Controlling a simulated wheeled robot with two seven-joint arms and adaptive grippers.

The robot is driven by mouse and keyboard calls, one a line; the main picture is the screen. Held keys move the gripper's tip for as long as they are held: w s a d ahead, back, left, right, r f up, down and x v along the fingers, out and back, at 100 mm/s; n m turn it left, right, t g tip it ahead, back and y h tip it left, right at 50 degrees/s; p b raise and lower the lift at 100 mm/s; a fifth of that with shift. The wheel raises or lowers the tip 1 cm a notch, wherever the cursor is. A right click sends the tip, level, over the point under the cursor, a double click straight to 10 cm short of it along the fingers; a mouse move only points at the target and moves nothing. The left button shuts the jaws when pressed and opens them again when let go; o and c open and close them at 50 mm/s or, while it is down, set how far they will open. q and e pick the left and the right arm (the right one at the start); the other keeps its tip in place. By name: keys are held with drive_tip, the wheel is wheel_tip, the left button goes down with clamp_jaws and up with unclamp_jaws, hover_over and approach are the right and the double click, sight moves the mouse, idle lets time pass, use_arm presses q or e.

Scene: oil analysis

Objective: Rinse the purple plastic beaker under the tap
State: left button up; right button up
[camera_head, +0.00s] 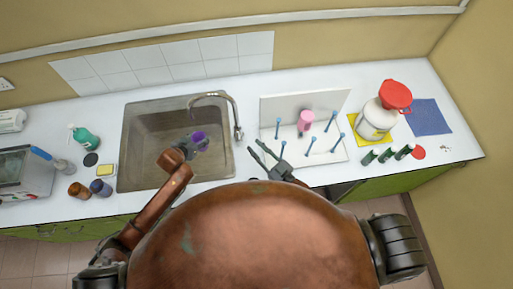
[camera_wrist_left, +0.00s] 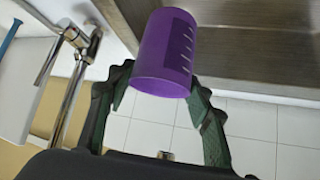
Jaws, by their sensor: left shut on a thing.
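The purple plastic beaker (camera_head: 198,136) is over the sink basin, a little below and left of the tap spout in the head view. My left gripper (camera_head: 192,143) is shut on it. No water stream is visible. My right gripper (camera_head: 262,150) is open and empty in front of the drying rack.
A white drying rack (camera_head: 300,105) with blue pegs and a pink cup (camera_head: 305,120) stands right of the sink. A green bottle (camera_head: 85,138), a yellow sponge (camera_head: 104,170) and jars (camera_head: 78,190) stand left of the sink.

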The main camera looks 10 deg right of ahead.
use_arm(q)
drive_tip(key=shift+s+a+p, duration=0.2)
drive_tip(key=shift+s+p, duration=0.25)
drive_tip(key=shift+s, duration=0.45)
drive_tip(key=shift+s+a+p, duration=0.2)
drive_tip(key=shift+s+p, duration=0.25)
drive_tip(key=shift+s, duration=0.4)
drive_tip(key=shift+r, duration=0.1)
drive_tip(key=p+v, duration=0.3)
drive_tip(key=v, duration=0.3)
drive_tip(key=shift+s+d+p, duration=0.35)
drive_tip(key=shift+s+p, duration=0.05)
drive_tip(key=shift+s, duration=0.05)
idle(0.8)
idle(0.3)
